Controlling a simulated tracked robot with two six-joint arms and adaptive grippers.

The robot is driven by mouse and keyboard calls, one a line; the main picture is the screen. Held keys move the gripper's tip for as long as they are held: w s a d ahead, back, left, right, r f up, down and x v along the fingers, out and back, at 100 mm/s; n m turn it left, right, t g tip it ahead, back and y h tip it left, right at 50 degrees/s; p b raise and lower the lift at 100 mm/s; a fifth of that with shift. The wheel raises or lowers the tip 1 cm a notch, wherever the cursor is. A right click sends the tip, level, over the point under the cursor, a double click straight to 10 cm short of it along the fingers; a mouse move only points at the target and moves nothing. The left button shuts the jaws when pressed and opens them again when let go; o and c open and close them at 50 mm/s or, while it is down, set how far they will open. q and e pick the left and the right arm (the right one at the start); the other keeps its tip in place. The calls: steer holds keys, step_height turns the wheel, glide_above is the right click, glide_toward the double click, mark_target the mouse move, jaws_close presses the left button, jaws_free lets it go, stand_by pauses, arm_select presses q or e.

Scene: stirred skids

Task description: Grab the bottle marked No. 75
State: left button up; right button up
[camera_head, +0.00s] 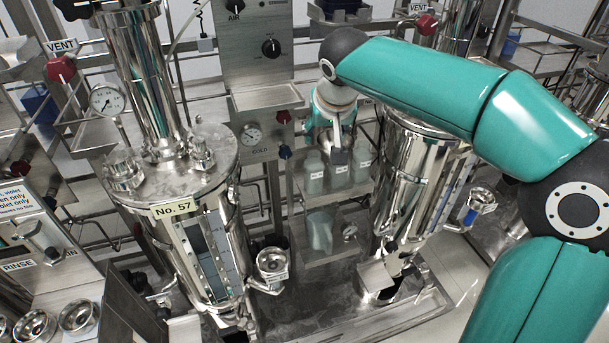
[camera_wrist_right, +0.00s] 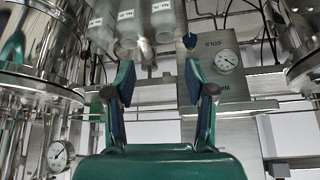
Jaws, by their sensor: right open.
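Three pale, translucent bottles stand in a row on a small metal shelf in the head view: a left one (camera_head: 314,176), a middle one (camera_head: 339,176) and a right one (camera_head: 363,162). Their labels are too small to read surely there. In the right wrist view the bottles hang in from the top edge; the label on the bottle nearest the gauge (camera_wrist_right: 163,18) seems to read No. 75, but I cannot be certain. My right gripper (camera_head: 337,152) is over the row; its open, empty fingers also show in the right wrist view (camera_wrist_right: 158,78). My left gripper is out of sight.
A steel vessel (camera_head: 180,185) marked No. 57 stands left of the shelf, and another steel vessel (camera_head: 410,175) stands close on its right. A panel with a gauge (camera_head: 251,134) is behind. Another pale container (camera_head: 320,230) sits on the lower shelf.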

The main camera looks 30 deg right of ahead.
mark_target(314, 154)
steer(key=x, duration=1)
steer(key=shift+w+a+f+b, duration=0.2)
steer(key=shift+w+f+b, duration=0.05)
steer(key=shift+w+b, duration=0.15)
steer(key=shift+w+x, duration=0.25)
steer(key=shift+x, duration=2.55)
steer(key=shift+r, duration=0.1)
steer(key=shift+c, duration=0.2)
steer(key=c, duration=0.8)
steer(key=shift+c, duration=0.2)
steer(key=shift+r, duration=0.15)
